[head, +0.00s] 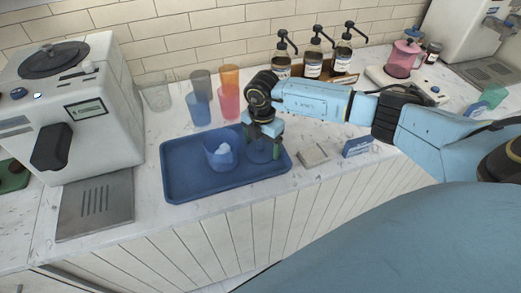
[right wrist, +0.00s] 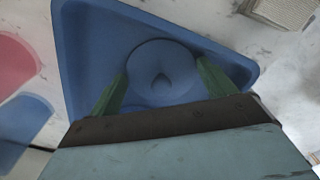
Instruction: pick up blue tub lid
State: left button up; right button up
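A blue tub (head: 219,155) with whitish contents stands on the tray, left of the gripper. My left gripper is not in view.
Several coloured cups (head: 200,108) stand behind the tray. A white coffee machine (head: 75,110) is at left. Pump bottles (head: 313,62) stand at the back. A small blue sign (head: 357,147) and a flat beige item (head: 313,155) lie right of the tray.

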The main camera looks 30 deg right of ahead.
jog(key=shift+c, duration=1)
